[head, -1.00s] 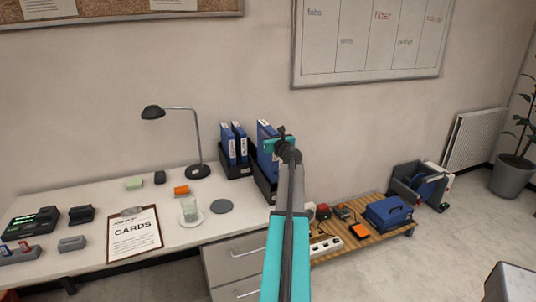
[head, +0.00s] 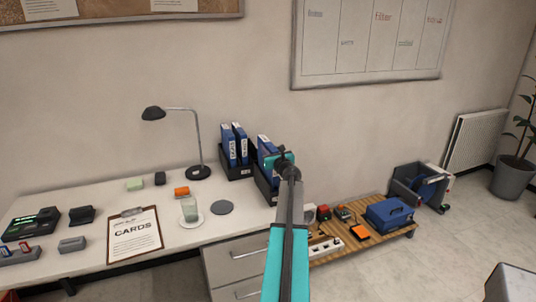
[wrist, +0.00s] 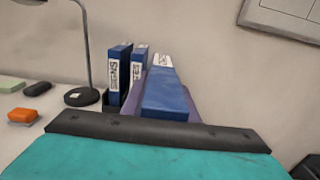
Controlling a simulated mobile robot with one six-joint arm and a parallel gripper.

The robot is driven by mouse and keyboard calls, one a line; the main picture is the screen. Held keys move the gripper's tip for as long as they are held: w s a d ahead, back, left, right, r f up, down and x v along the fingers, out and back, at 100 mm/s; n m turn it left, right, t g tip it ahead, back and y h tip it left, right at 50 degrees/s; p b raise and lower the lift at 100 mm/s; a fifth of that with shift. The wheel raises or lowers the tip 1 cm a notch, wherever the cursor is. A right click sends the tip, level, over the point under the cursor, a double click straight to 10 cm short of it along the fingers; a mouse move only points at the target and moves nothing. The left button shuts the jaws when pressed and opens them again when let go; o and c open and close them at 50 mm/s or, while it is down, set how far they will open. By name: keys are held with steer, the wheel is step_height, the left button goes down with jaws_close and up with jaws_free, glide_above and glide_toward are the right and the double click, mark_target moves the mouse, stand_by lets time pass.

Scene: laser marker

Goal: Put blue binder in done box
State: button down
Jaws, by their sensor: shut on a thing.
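My gripper (head: 279,160) is shut on a blue binder (head: 265,149) with a white label, at the right end of the desk. In the wrist view the held blue binder (wrist: 166,95) stands beyond the dark finger edge (wrist: 160,128). The binder is just above or partly inside a black file box (head: 262,184); my arm hides part of this, so I cannot tell if it touches the bottom. A second black file box (head: 238,174) to the left holds two blue binders (head: 229,146). I cannot read which box is marked done.
A desk lamp (head: 201,172), a glass (head: 189,209) and a clipboard (head: 135,235) are on the desk. Right of the desk, a low wooden rack (head: 385,232) holds a blue case (head: 388,213). A dark bin (head: 420,190) stands beyond. The wall is close behind.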

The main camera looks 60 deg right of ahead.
steer(key=shift+f, duration=1.15)
steer(key=c, duration=1.4)
jaws_free()
steer(key=shift+r, duration=0.2)
steer(key=b+v, duration=0.2)
steer(key=v, duration=1)
